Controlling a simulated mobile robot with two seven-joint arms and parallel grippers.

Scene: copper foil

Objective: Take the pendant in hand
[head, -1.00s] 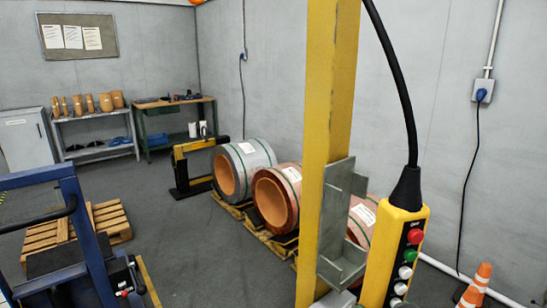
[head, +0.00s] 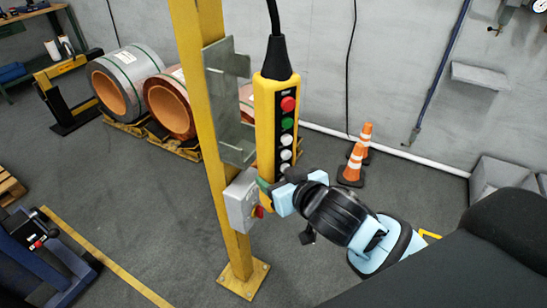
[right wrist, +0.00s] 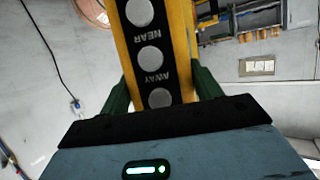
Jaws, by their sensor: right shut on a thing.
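The pendant (head: 264,135) is a yellow control box with a black face and red, green and white buttons. It hangs upright from a black cable, beside a yellow post. My right gripper (head: 274,190) is shut on the pendant's lower end. In the right wrist view the pendant (right wrist: 172,20) shows white buttons and the words NEAR and AWAY, upside down. The green fingers of my right gripper (right wrist: 162,88) lie on either side of it. The lowest end of the pendant is hidden by the gripper. My left gripper is not in view.
The yellow post (head: 205,130) carries a grey metal holder (head: 230,110) close left of the pendant, and a grey switch box (head: 241,202) below it. Copper coils (head: 168,108) lie behind at the left.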

